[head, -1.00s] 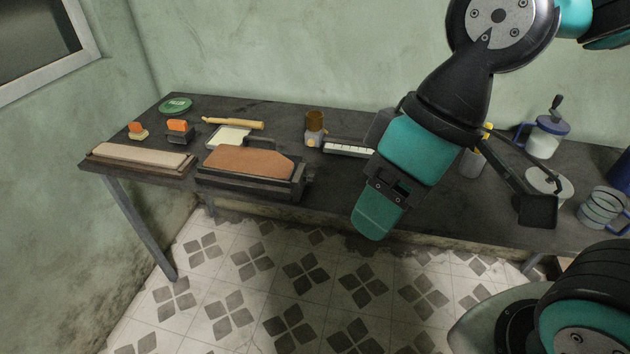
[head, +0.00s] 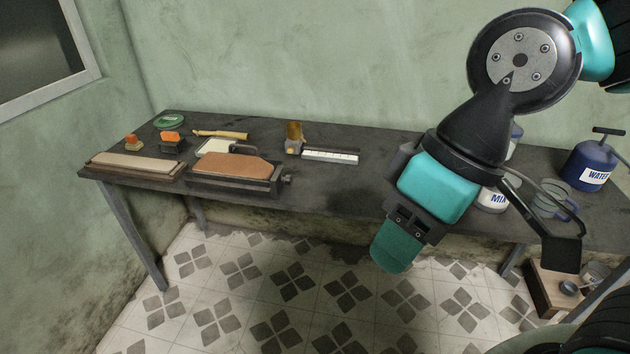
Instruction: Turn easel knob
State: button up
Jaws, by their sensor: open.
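A brown curved board (head: 236,165) lies in a dark stand (head: 232,187) near the left front of the table. A small dark knob (head: 288,180) sticks out from the stand's right end; it is small in the view and its turn angle cannot be read. No upright easel is in view. My gripper (head: 480,252) hangs in front of the table at the right, pointing down, well apart from the knob. Its fingers are spread and nothing is between them. My arm hides part of the table behind it.
A beige board (head: 135,160) lies left of the stand. A white ruled bar (head: 330,157) and a brown-topped jar (head: 294,138) stand right of it. A blue water container (head: 592,163) and a glass mug (head: 552,200) are at the right. Bare tabletop (head: 375,180) lies between.

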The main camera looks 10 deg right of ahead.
aim_at(289, 179)
jog(key=z, duration=0.75)
jog(key=i, duration=0.6)
jog(key=u, duration=1.1)
